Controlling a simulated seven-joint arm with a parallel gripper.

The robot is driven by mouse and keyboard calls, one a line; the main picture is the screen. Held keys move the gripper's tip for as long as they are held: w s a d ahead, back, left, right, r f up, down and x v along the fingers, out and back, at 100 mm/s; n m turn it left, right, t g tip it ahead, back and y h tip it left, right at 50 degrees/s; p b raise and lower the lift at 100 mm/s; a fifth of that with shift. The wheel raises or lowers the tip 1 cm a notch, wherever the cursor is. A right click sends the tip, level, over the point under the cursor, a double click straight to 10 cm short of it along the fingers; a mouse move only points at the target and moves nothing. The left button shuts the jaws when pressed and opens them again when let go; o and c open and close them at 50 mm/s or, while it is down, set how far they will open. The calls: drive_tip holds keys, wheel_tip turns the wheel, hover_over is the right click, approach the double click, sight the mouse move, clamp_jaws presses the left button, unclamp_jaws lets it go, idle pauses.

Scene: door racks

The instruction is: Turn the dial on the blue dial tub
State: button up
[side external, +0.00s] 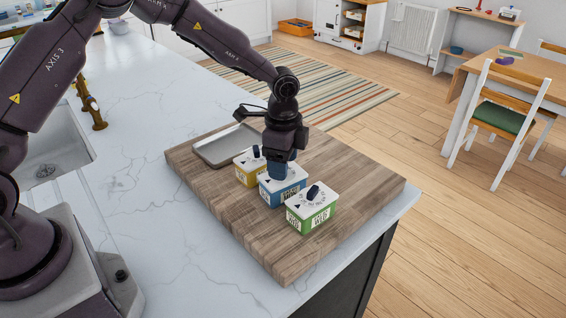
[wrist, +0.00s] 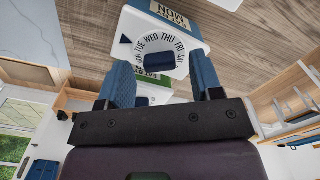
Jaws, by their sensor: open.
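The blue dial tub (side external: 283,191) stands on the wooden board in the middle of a row of three tubs. Its white lid shows in the wrist view (wrist: 150,28), with day names in a ring around a dark blue dial (wrist: 160,62). My gripper (side external: 279,172) points down over this lid, and its blue fingers hide the dial in the side view. In the wrist view my gripper (wrist: 163,68) is open, with one finger on each side of the dial. A gap shows between dial and fingers. I cannot tell how far down the fingertips reach.
A green tub (side external: 312,217) with a dark dial stands close in front, and a yellow tub (side external: 247,174) close behind. A grey tray (side external: 226,146) lies at the back of the wooden board (side external: 240,222). The board's front part is clear.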

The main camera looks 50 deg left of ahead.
drive_tip(key=shift+f, duration=0.4)
drive_tip(key=c, duration=0.9)
drive_tip(key=shift+c, duration=0.2)
drive_tip(key=m, duration=0.3)
drive_tip(key=shift+m, duration=2.1)
